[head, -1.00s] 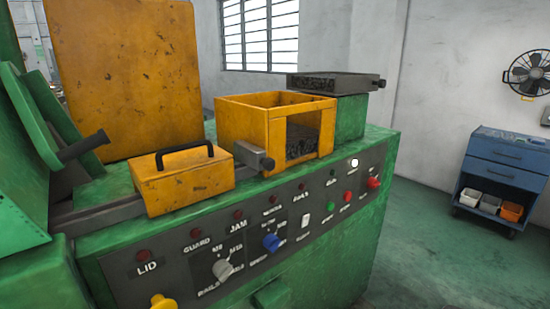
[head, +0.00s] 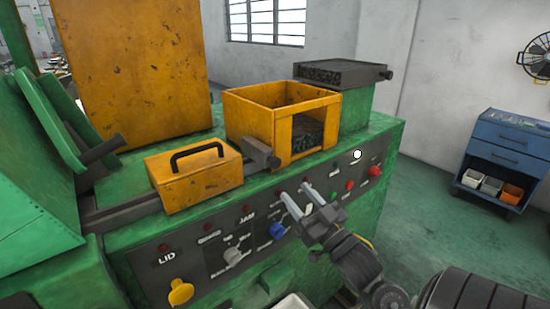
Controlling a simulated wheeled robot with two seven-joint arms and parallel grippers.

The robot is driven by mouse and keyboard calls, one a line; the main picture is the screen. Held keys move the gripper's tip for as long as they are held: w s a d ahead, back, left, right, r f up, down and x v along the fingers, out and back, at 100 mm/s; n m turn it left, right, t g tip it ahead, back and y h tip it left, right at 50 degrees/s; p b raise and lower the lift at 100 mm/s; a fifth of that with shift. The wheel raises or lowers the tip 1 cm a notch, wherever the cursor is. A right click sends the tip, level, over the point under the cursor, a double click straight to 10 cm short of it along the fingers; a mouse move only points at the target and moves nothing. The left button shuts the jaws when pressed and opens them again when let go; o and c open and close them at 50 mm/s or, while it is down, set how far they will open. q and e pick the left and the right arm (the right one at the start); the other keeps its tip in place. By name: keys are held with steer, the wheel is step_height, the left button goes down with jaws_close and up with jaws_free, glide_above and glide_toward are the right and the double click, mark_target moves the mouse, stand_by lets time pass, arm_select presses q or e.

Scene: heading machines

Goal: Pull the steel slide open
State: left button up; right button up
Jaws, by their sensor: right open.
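Two grey steel parts on the green machine could be the slide; I cannot tell which. One is a flat dark steel piece (head: 340,73) with a small knob at its right end, lying on the green block at the back right. The other is a steel bar with a block end (head: 262,153), between the yellow handled cover and the open yellow box. My right gripper (head: 294,191) is open and empty in front of the control panel, below and apart from both parts. Its two fingers point up and left. My left gripper is not in view.
The yellow cover (head: 195,183) has a black handle. The open yellow box (head: 250,113) holds dark pieces. The control panel (head: 205,258) has knobs and buttons close to my right fingers. A blue cabinet (head: 508,150) stands at the right, with open floor before it.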

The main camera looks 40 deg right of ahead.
mark_target(277, 165)
steer(key=p+x, duration=0.1)
steer(key=x, duration=0.2)
steer(key=r+p+x, duration=0.1)
steer(key=x, duration=0.2)
steer(key=r+p+x, duration=0.1)
steer(key=x, duration=0.2)
steer(key=shift+s+a+r+p, duration=0.1)
steer(key=shift+p, duration=0.25)
steer(key=shift+w+r, duration=0.15)
steer(key=shift+w, duration=0.5)
steer(key=shift+c, duration=0.4)
jaws_close()
